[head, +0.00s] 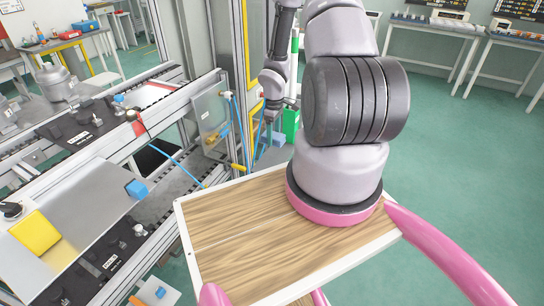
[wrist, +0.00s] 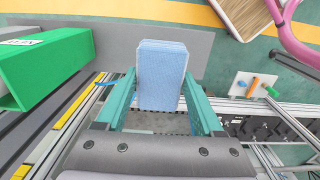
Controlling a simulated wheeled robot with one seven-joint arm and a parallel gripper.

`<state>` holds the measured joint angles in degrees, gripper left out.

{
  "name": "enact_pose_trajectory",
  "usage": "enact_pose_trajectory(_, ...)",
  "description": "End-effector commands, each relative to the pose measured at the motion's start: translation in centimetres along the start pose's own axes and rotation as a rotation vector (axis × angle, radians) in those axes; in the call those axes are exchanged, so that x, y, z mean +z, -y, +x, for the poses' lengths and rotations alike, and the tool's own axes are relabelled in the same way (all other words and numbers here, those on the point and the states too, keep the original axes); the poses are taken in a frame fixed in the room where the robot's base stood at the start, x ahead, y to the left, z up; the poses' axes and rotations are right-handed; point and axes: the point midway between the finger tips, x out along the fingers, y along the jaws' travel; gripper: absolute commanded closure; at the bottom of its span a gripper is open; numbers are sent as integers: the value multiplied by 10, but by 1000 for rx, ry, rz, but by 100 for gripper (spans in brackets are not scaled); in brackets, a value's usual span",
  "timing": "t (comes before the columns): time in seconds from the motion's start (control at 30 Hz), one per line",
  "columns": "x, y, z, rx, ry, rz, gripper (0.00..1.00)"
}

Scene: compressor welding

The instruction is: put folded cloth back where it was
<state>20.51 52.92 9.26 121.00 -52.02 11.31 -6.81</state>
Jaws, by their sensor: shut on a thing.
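The folded cloth (wrist: 161,62) is a light blue, block-like bundle in the middle of the wrist view. My gripper (wrist: 160,84) has its two teal fingers closed on the cloth's left and right sides and holds it. In the head view my arm hides most of the gripper. A small pale blue patch (head: 278,139) beside something green there may be the cloth, but it is too small to be sure.
A green box (wrist: 45,67) with a white label stands close to the left of my gripper in the wrist view. A white plate (wrist: 240,85) with small coloured parts lies at the right. The conveyor line (head: 110,150) with metal rails runs along the left in the head view.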

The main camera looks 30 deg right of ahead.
Motion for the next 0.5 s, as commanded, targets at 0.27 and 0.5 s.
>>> enact_pose_trajectory(0.27,0,1,44,-1,1,-3,76)
enact_pose_trajectory(0.5,0,2,68,-2,2,-4,76)
